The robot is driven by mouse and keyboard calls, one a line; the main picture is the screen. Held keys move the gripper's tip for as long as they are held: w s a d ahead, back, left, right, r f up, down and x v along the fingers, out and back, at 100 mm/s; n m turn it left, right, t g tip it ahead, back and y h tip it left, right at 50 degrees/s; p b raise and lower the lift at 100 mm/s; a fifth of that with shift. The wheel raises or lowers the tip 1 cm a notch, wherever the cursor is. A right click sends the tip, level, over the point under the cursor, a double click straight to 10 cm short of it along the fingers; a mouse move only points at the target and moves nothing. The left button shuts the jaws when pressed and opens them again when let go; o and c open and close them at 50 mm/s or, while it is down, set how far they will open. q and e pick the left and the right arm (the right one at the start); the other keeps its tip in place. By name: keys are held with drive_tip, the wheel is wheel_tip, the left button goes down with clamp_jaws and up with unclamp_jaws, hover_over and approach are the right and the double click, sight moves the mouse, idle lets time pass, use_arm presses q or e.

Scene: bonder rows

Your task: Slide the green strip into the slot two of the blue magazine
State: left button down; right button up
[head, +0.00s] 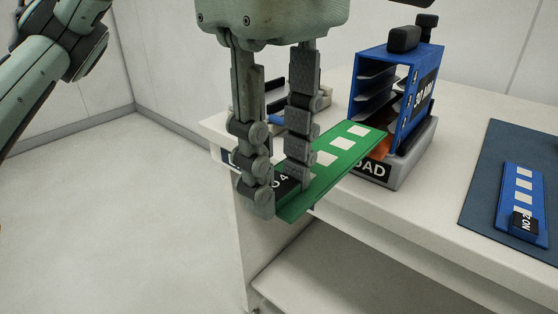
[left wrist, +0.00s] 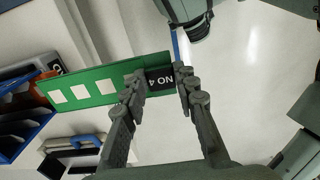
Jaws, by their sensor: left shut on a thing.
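The green strip (head: 338,152) has white squares and a black "NO 4" label at its near end. My left gripper (head: 279,192) is shut on that labelled end, also seen in the left wrist view (left wrist: 160,78). The strip is held out beyond the table's edge, its far end pointing at the blue magazine (head: 399,62). The magazine stands upright with several shelves and an open side facing left. The strip's far end overlaps the magazine's lower front in the head view; I cannot tell whether it touches.
The magazine stands on a grey base (head: 408,160) marked "LOAD" on a white table (head: 440,205). A blue strip (head: 523,190) labelled "NO 2" lies on a dark mat (head: 484,190) at right. Another device sits behind my gripper. The floor at left is clear.

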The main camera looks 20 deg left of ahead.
sight(355, 137)
use_arm(q)
drive_tip(key=shift+w+d, duration=0.1)
drive_tip(key=shift+w, duration=0.05)
drive_tip(key=shift+w+d+p, duration=0.2)
drive_tip(key=shift+w+d, duration=0.05)
drive_tip(key=shift+w, duration=0.45)
drive_tip(key=shift+w+d+p, duration=0.15)
drive_tip(key=shift+w+d, duration=0.05)
drive_tip(key=shift+w, duration=0.45)
idle(0.3)
drive_tip(key=shift+w+d+p, duration=0.3)
drive_tip(key=shift+w+d, duration=0.2)
drive_tip(key=shift+w, duration=0.8)
drive_tip(key=shift+w+d+p, duration=0.25)
drive_tip(key=shift+w+d, duration=0.2)
drive_tip(key=shift+w, duration=0.9)
drive_tip(key=shift+w+d+p, duration=0.3)
drive_tip(key=shift+w+d, duration=0.2)
drive_tip(key=shift+w, duration=0.8)
drive_tip(key=shift+w+d, duration=0.2)
drive_tip(key=shift+w, duration=0.35)
drive_tip(key=shift+w+d, duration=0.2)
drive_tip(key=shift+w, duration=0.3)
drive_tip(key=c, duration=1.1)
unclamp_jaws()
